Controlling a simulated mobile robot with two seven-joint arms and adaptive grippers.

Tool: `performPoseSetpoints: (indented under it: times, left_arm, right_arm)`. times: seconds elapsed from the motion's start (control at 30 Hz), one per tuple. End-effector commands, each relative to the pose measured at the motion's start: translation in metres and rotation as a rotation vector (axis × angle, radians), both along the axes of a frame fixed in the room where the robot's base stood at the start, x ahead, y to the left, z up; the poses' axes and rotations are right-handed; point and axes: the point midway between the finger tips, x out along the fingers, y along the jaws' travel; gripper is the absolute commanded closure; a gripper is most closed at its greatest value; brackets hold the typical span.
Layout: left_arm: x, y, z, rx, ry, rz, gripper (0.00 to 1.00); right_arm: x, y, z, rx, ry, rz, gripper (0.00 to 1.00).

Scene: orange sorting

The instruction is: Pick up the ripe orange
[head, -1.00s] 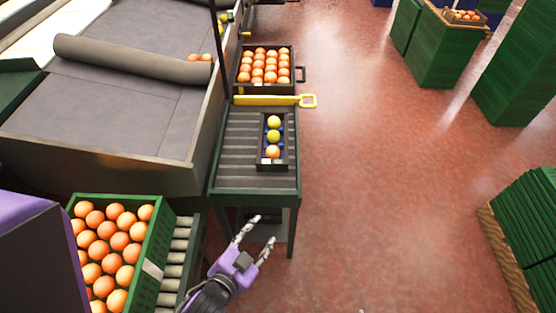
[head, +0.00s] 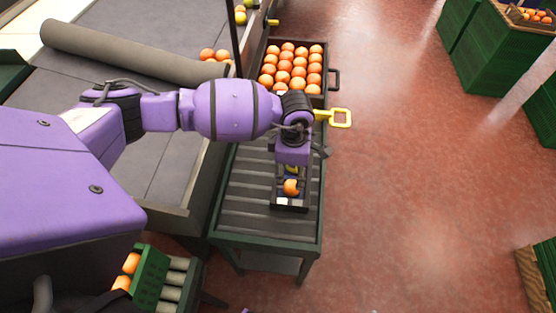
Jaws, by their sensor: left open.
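In the head view, the ripe orange (head: 291,187) lies at the near end of a small dark tray (head: 291,209) on the grey slatted stand. A yellowish fruit (head: 292,170) shows in part just behind it; the tray's far end is hidden by my arm. My left gripper (head: 291,172) points down over the tray, directly behind the orange in the picture. It is open, with its fingers mostly hidden by its purple body. Whether it touches any fruit cannot be told. My right gripper is not in view.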

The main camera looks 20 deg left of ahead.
Motion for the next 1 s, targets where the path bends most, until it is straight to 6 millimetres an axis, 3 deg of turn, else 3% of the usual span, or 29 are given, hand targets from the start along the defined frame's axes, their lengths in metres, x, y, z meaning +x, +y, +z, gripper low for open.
performPoseSetpoints:
  times: [0.57, 0.87, 1.0]
  left_arm:
    - [0.007, -0.004, -0.068, 0.01, -0.009, -0.003, 0.55]
    - [0.007, -0.004, -0.073, 0.009, -0.01, -0.003, 0.55]
    - [0.007, -0.004, -0.073, 0.009, -0.01, -0.003, 0.72]
  right_arm:
    - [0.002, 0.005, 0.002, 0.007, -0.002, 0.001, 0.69]
    - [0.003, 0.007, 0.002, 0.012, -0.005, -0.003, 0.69]
    - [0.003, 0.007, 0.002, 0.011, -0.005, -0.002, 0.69]
